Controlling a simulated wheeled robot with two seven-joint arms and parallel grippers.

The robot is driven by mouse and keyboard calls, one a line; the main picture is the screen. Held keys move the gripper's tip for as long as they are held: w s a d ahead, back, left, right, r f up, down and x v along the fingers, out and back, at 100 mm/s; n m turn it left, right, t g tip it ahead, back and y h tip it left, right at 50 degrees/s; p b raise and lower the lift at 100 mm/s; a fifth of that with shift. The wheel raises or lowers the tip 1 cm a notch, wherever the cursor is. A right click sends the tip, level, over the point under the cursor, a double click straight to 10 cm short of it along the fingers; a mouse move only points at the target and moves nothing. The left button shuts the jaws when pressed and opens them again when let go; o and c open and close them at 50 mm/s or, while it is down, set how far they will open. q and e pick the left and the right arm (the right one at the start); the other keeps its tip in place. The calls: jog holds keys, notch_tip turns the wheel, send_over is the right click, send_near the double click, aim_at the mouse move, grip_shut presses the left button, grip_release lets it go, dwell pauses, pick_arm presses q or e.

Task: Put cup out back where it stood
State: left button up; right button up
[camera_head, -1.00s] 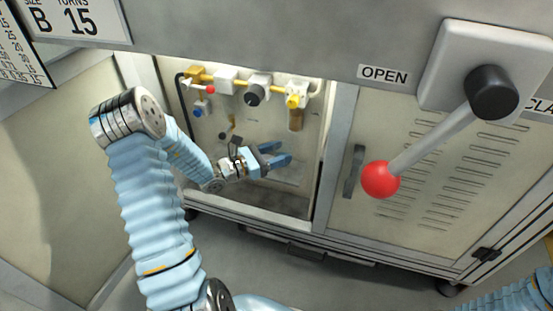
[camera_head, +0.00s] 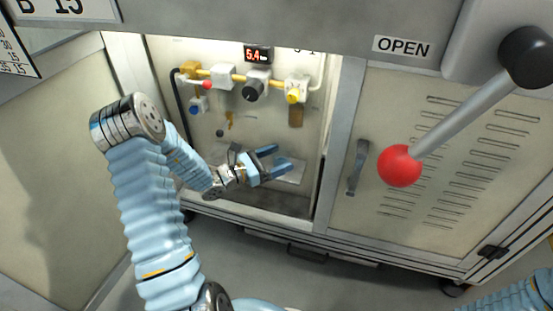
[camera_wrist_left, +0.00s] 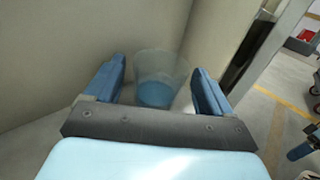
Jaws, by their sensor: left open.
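The cup (camera_wrist_left: 158,72) is translucent with a blue lower part. It shows in the left wrist view between the two blue fingers of my left gripper (camera_wrist_left: 160,88), with gaps at its sides, and looks upright. In the head view my left gripper (camera_head: 279,158) is open inside the lit cabinet bay, low and in front of the back panel. I cannot make out the cup in that view. My right gripper is out of view; only a blue sleeve of that arm shows at the bottom right.
The bay's back panel carries a yellow pipe with valves (camera_head: 254,86), a blue knob (camera_head: 196,110) and a red 5.4 display (camera_head: 258,55). The bay's right post (camera_head: 340,140) is close. A lever with a red ball (camera_head: 400,166) juts out at the right.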

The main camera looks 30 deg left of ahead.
pick_arm(q)
jog(key=shift+r, duration=0.1)
jog(key=shift+s+a, duration=0.15)
jog(key=shift+s, duration=0.1)
jog(key=v, duration=1.1)
jog(key=s+d+f+m+g+h, duration=0.1)
jog(key=s+d+f+m+g, duration=0.4)
jog(key=d, duration=0.4)
jog(key=s+d+f+m+g+h, duration=0.2)
jog(key=s+d+f+m+g, duration=0.15)
jog(key=d+f+g, duration=0.45)
jog(key=s+d+f+m+g+y, duration=0.25)
jog(key=f+m+y, duration=0.2)
jog(key=m, duration=0.25)
jog(key=s+d+f+m+g+y, duration=0.2)
jog(key=s+d+f+m+y, duration=0.1)
jog(key=f+m, duration=0.3)
jog(key=d+m+t, duration=0.1)
jog(key=m, duration=0.1)
jog(key=w+d+m+t, duration=0.1)
jog(key=m, duration=0.1)
jog(key=w+d+m+t+y, duration=0.1)
jog(key=d+m, duration=0.1)
jog(key=shift+w+d+r+p, duration=0.1)
jog(key=shift+w+r+p, duration=0.15)
jog(key=shift+r+p, duration=0.15)
